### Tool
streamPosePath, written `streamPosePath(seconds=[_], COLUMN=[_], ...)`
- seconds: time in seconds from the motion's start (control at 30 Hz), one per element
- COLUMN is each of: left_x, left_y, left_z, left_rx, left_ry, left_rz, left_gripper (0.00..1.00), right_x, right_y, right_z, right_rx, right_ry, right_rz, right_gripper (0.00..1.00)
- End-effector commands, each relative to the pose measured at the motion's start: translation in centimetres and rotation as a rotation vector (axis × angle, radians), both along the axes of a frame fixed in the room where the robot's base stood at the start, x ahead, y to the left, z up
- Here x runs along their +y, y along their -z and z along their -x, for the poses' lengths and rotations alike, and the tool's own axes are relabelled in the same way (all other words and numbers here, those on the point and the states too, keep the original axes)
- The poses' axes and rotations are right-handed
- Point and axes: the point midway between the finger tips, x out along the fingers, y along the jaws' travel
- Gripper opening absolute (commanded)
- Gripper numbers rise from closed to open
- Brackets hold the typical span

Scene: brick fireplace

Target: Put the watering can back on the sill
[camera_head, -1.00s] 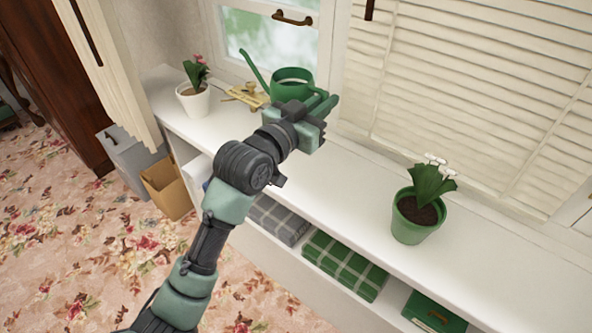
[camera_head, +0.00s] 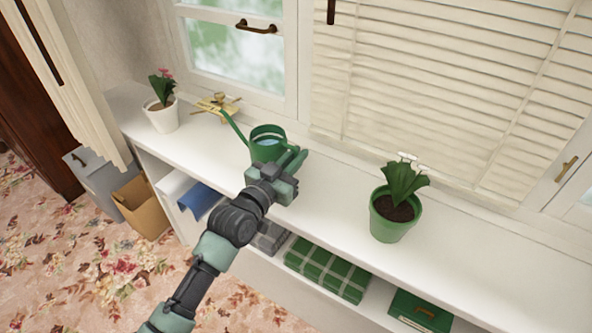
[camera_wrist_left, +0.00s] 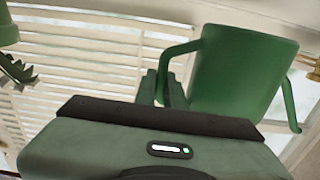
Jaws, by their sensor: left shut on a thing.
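The green watering can (camera_head: 266,149) is at the white sill (camera_head: 330,200), in front of the window, with its spout pointing to the back left. My left gripper (camera_head: 287,168) is shut on its handle, on the can's right side. The can looks upright. Whether its base touches the sill or hangs just above it I cannot tell, as the gripper covers its lower part. In the left wrist view the can's green body (camera_wrist_left: 243,75) fills the upper right, and its handle runs to the fingers (camera_wrist_left: 162,90). My right gripper is not in view.
A white pot with a pink flower (camera_head: 162,117) and a brass object (camera_head: 218,104) stand left of the can. A green pot with white flowers (camera_head: 396,214) stands to the right. The sill between can and green pot is clear. Folded cloths (camera_head: 327,270) lie on the shelf below.

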Motion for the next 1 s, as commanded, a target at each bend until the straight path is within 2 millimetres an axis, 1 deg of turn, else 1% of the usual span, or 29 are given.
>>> streamPosePath(seconds=[0.07,0.2,0.3,0.4,0.6,0.73,0.77,0.8,0.83,1.0], left_x=[0.0,0.0,0.0,0.0,0.0,0.0,0.0,0.0,0.0,0.0], left_y=[0.5,2.7,3.7,4.0,4.0,4.4,4.5,4.5,4.5,4.5], left_z=[0.0,0.0,0.0,0.0,0.0,0.0,0.0,0.0,0.0,0.0], left_rx=[-0.006,-0.005,-0.007,-0.007,-0.007,-0.007,-0.001,-0.001,0.0,0.0], left_ry=[0.0,0.0,0.0,-0.001,-0.001,-0.001,0.0,0.0,0.0,0.0], left_rz=[0.0,-0.001,-0.001,0.0,0.002,0.0,-0.001,-0.001,0.0,0.0], left_gripper=[0.0,0.0,0.0,0.0,0.0,0.0,0.19,0.3,0.32,0.32], right_x=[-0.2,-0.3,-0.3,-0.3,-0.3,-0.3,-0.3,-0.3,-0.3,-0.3], right_y=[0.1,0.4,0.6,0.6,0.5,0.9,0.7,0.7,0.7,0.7], right_z=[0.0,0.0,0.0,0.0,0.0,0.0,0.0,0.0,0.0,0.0], right_rx=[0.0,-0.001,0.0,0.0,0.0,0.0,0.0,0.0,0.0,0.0], right_ry=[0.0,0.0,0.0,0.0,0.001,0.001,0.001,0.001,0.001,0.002], right_rz=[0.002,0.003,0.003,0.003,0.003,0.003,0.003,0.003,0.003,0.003], right_gripper=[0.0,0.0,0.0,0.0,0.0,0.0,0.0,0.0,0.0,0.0])
